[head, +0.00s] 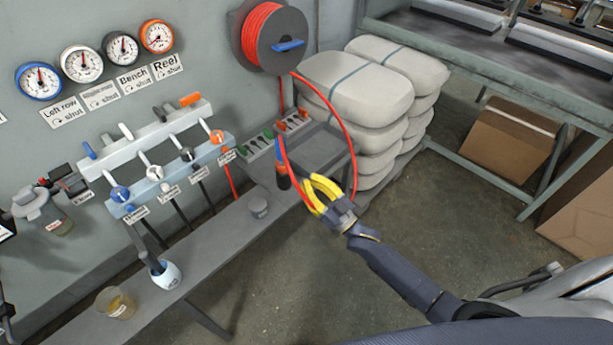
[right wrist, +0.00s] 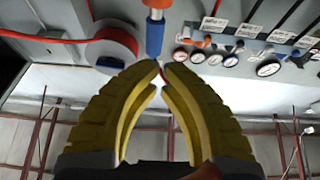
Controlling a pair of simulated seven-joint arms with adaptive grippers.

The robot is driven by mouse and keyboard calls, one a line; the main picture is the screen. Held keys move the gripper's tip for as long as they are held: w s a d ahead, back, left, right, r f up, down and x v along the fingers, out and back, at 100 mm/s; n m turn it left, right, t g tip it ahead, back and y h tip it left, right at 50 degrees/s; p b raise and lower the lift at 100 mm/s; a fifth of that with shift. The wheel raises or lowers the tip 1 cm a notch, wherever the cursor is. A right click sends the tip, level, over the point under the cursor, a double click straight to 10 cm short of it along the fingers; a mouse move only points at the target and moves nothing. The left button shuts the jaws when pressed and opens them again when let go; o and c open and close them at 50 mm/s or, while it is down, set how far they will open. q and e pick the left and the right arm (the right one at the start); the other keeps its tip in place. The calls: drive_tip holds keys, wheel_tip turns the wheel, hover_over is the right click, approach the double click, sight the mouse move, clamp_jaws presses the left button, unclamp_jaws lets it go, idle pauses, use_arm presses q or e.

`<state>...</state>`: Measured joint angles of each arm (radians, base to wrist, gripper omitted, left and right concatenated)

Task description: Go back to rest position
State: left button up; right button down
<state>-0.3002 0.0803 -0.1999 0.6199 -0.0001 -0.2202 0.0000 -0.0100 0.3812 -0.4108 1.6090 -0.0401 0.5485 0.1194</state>
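My right gripper (head: 309,180) has yellow fingers and is above the bench's right end, left of the stacked sacks. In the right wrist view the fingertips (right wrist: 161,67) come almost together. A bit of red shows at the narrow gap, but I cannot tell whether hose lies between them. A blue and orange hose end (head: 281,160) with a dark lower part is just left of the fingertips in the head view, apart from them. It also shows beyond the tips in the right wrist view (right wrist: 155,35). The red hose (head: 347,130) loops past the gripper. My left gripper is not in view.
A red hose reel (head: 275,38) is on the wall, beside several round gauges (head: 81,64). A valve manifold (head: 168,173) stands out below them. Stacked white sacks (head: 357,80) are close behind the gripper. The grey bench (head: 215,240) holds small cups. The floor at lower right is open.

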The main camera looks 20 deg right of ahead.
drive_tip(key=d+f+g+h, duration=0.2)
drive_tip(key=d+f+h, duration=0.1)
drive_tip(key=f, duration=0.6)
drive_tip(key=d+f+g+h, duration=0.2)
drive_tip(key=d+f, duration=0.1)
drive_tip(key=f, duration=0.7)
drive_tip(key=s+d+f+g+h, duration=0.2)
drive_tip(key=s+f, duration=0.4)
drive_tip(key=f, duration=0.3)
drive_tip(key=s+d+f+m+g+h, duration=0.1)
drive_tip(key=s+d+f+g, duration=0.15)
drive_tip(key=s+f, duration=0.4)
drive_tip(key=s+d+f+g+h, duration=0.2)
drive_tip(key=s+f, duration=0.2)
drive_tip(key=f, duration=0.6)
drive_tip(key=s+a+f+g, duration=0.1)
drive_tip(key=s+f, duration=0.3)
drive_tip(key=s, duration=0.8)
drive_tip(key=s+a+f+g, duration=0.1)
drive_tip(key=s+f+g, duration=0.2)
drive_tip(key=s, duration=0.9)
drive_tip(key=s+a+f+m+g, duration=0.1)
drive_tip(key=s+f+g, duration=0.2)
drive_tip(key=s, duration=0.9)
wheel_tip(320, 180, down, 4)
drive_tip(key=shift+r+h, duration=0.2)
drive_tip(key=shift+h, duration=0.2)
